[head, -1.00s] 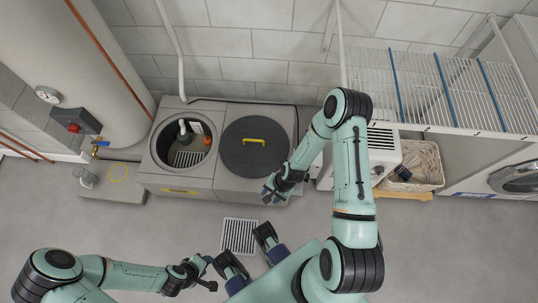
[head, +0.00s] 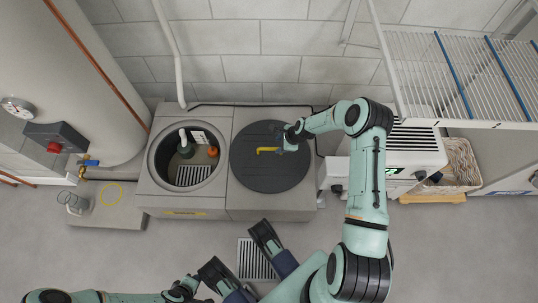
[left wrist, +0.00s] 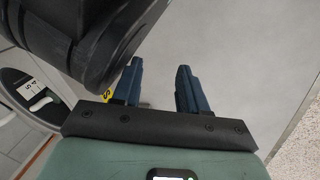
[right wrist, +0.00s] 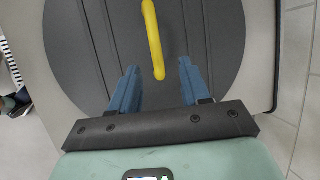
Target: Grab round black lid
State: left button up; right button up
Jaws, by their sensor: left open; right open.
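The round black lid (head: 265,180) lies flat on the right half of a grey box, with a yellow bar handle (head: 266,150) across its middle. My right gripper (head: 286,141) is open above the lid, at the handle's right end. In the right wrist view, the lid (right wrist: 95,55) fills most of the picture, and the handle (right wrist: 153,38) runs between and ahead of the open fingers (right wrist: 158,72). The handle is not held. My left gripper (head: 190,287) is low at the bottom edge, away from the lid; its open, empty fingers show in the left wrist view (left wrist: 158,70).
Left of the lid, an open round pit (head: 190,172) holds a pump, an orange float and a grate. A white appliance (head: 395,155) and a wicker basket (head: 460,165) stand right. A wire shelf (head: 470,75) overhangs at upper right. A floor drain (head: 255,260) lies in front.

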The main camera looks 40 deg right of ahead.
aim_at(274, 148)
jog(key=b+x, duration=0.1)
jog(key=x, duration=0.2)
jog(key=b+x, duration=0.1)
jog(key=x, duration=0.1)
jog(key=shift+w+a+f, duration=0.1)
jog(key=shift+a+f, duration=0.2)
jog(key=shift+f, duration=0.05)
jog(key=shift+w+a+f+b, duration=0.1)
jog(key=shift+w+f+b, duration=0.1)
jog(key=shift+f+b, duration=0.2)
pick_arm(q)
jog(key=s+f+g, duration=0.2)
jog(key=s+f, duration=0.1)
jog(key=s, duration=0.2)
jog(key=shift+s+a+f, duration=0.3)
jog(key=shift+a+f, duration=0.05)
jog(key=shift+f, duration=0.05)
pick_arm(e)
grip_shut()
